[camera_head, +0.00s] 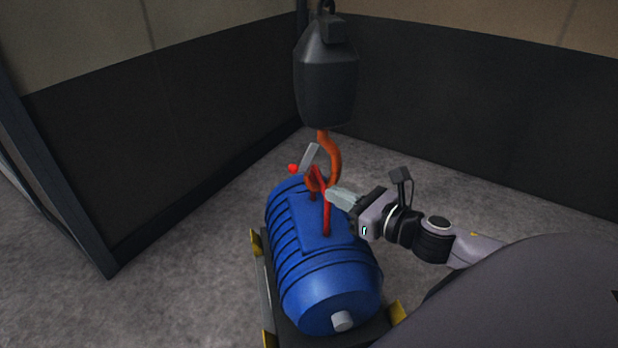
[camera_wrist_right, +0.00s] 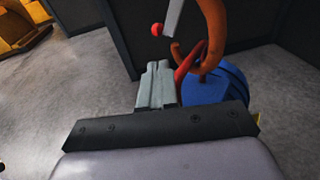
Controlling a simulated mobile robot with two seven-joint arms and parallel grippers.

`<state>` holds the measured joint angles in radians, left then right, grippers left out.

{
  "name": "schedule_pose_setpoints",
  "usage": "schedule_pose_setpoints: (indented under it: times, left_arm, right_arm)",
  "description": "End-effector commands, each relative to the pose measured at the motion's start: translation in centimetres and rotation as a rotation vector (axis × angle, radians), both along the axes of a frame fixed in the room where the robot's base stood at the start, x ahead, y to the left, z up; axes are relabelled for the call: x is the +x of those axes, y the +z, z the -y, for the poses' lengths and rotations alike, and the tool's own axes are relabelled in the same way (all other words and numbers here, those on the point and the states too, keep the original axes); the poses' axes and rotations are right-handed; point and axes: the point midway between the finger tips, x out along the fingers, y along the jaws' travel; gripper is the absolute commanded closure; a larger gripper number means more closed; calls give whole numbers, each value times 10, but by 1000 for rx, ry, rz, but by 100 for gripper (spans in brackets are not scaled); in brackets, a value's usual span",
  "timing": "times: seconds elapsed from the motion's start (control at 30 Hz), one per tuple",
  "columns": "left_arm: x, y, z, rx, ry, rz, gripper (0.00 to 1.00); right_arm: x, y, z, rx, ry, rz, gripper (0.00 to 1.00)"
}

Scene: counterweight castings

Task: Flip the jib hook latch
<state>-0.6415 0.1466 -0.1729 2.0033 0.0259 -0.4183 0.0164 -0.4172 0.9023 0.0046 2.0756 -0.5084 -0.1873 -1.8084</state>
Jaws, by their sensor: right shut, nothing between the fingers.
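An orange jib hook (camera_head: 334,158) hangs above a blue ribbed casting with a red lifting bail (camera_head: 326,210). The hook's curve meets the top of the bail. The grey latch (camera_head: 311,157), with a red knob (camera_head: 293,169), slants down on the hook's left side. In the right wrist view the latch (camera_wrist_right: 173,17) ends near the hook's tip; whether they touch I cannot tell. My right gripper (camera_head: 331,193) is shut and empty, right of the bail and below the latch. Its fingertips (camera_wrist_right: 157,66) point towards the hook. My left gripper is out of view.
A dark hoist block (camera_head: 325,80) hangs above the hook. The blue casting (camera_head: 328,270) lies on a dark stand with yellow corners (camera_head: 398,312). Dark-panelled walls (camera_head: 150,130) stand behind and left. The grey floor (camera_head: 190,265) left of the stand is clear.

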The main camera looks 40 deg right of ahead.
Motion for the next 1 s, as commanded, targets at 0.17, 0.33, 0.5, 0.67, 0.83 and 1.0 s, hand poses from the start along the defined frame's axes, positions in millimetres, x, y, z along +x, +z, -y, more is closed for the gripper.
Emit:
schedule_pose_setpoints:
  times: [0.17, 0.33, 0.5, 0.67, 0.83, 1.0]
  left_arm:
    - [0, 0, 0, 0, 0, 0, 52]
    - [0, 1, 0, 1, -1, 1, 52]
    - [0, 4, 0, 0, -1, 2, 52]
    - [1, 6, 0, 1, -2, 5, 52]
    - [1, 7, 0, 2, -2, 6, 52]
    - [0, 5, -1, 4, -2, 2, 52]
  right_arm:
    - [17, -1, -3, -2, 0, 2, 100]
    - [32, -2, -6, 0, -1, 3, 100]
    - [48, -2, -10, 0, -1, 3, 100]
    - [62, 1, -13, -1, -1, 2, 100]
    - [73, 2, -15, 0, -1, 1, 100]
    - [78, 3, -16, 0, -1, -1, 100]
